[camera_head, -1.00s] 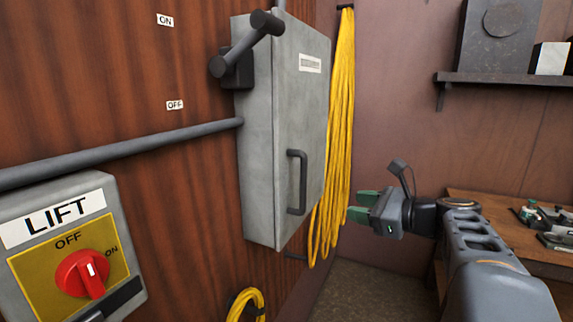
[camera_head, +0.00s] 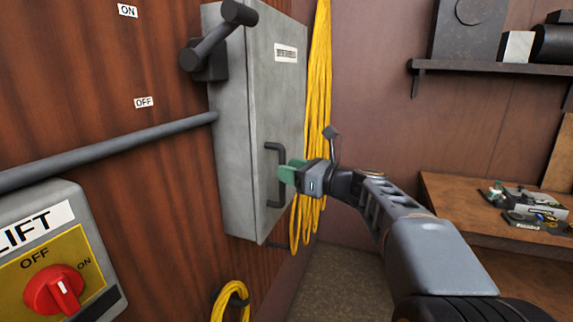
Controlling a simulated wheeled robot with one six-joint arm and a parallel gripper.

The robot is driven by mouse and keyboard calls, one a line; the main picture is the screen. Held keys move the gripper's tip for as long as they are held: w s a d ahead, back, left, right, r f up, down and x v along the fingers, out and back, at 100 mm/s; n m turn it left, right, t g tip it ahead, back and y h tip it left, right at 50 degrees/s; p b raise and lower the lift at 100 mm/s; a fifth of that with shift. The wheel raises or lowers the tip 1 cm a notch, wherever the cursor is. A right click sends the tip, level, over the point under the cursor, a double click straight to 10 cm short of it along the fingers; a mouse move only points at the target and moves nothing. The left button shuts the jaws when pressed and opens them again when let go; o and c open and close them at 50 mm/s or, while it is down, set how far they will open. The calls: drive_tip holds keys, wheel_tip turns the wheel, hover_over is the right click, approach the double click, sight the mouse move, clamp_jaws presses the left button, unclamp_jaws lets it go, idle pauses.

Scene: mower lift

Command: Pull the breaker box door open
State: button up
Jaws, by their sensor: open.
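The grey breaker box (camera_head: 232,130) is mounted on the wood-panelled wall, its door (camera_head: 285,105) facing right and shut. A dark U-shaped handle (camera_head: 275,203) stands upright on the lower part of the door. My gripper (camera_head: 287,173) is open, with its green fingertips at the handle's middle height, just right of the handle's bar or overlapping it in view. I cannot tell whether the fingers touch the bar or lie around it. A dark lever (camera_head: 218,40) sits on the box's left side, tilted up.
A yellow cable (camera_head: 318,90) hangs right behind the box. A LIFT switch box (camera_head: 55,255) with a red knob is at lower left. A grey pipe (camera_head: 110,152) runs along the wall. A workbench (camera_head: 450,200) and a shelf (camera_head: 480,68) are at right; floor shows between.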

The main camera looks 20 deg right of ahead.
drive_tip(key=shift+x, duration=1.35)
drive_tip(key=shift+c, duration=0.2)
clamp_jaws()
